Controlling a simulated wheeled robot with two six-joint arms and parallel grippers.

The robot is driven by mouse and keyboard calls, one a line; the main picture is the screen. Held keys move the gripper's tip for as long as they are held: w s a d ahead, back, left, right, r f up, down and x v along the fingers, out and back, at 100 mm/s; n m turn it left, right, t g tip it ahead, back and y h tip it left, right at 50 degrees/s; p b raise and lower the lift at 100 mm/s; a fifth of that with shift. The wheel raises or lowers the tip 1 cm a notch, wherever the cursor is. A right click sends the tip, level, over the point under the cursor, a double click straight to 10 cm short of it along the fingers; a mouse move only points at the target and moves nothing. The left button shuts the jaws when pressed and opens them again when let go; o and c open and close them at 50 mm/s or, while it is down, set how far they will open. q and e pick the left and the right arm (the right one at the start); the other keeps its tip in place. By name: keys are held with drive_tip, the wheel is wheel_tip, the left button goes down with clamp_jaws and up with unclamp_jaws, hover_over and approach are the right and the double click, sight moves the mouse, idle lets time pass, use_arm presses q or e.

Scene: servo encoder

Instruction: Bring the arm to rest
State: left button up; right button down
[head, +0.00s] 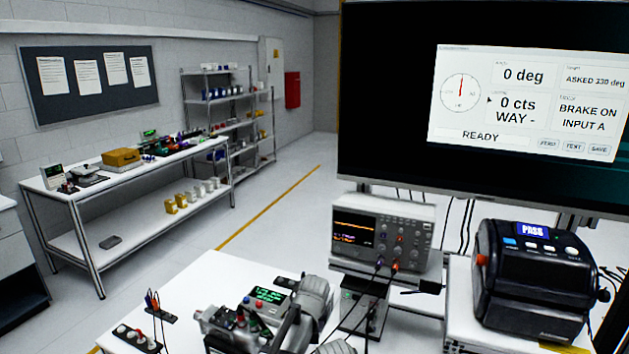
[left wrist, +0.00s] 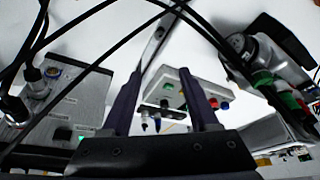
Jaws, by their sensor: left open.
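In the left wrist view the two dark fingers of my left gripper (left wrist: 160,88) stand apart with nothing held between them. Beyond them is a pale control box (left wrist: 180,92) with green, yellow, red and blue buttons. A grey box with round connectors (left wrist: 72,95) is on the left, with black cables crossing in front. In the head view a small unit with a green display (head: 268,296) sits on the white bench (head: 205,285), beside grey rounded machinery (head: 316,296) that I cannot identify surely. My right gripper is not in view.
A large monitor (head: 390,110) reads 0 deg, 0 cts, WAY -, ASKED 230 deg, BRAKE ON, INPUT A, READY. An oscilloscope (head: 410,228) and a black label printer showing PASS (head: 530,275) stand at right. A side table (head: 75,192) and shelves stand behind.

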use_arm(q)
drive_tip(key=s+a+f+m+g, duration=0.1)
drive_tip(key=s+a, duration=0.6)
drive_tip(key=s, duration=0.3)
drive_tip(key=s+a+m+g, duration=0.1)
drive_tip(key=s+a+g, duration=0.1)
drive_tip(key=s+a, duration=0.75)
drive_tip(key=s+d+m, duration=0.2)
drive_tip(key=s+d, duration=0.1)
drive_tip(key=d, duration=0.3)
drive_tip(key=s+d+m+g, duration=0.1)
drive_tip(key=s+d, duration=0.3)
drive_tip(key=d, duration=0.2)
drive_tip(key=shift+s+d+m, duration=0.2)
drive_tip(key=shift+s+m, duration=0.1)
drive_tip(key=shift+m, duration=0.1)
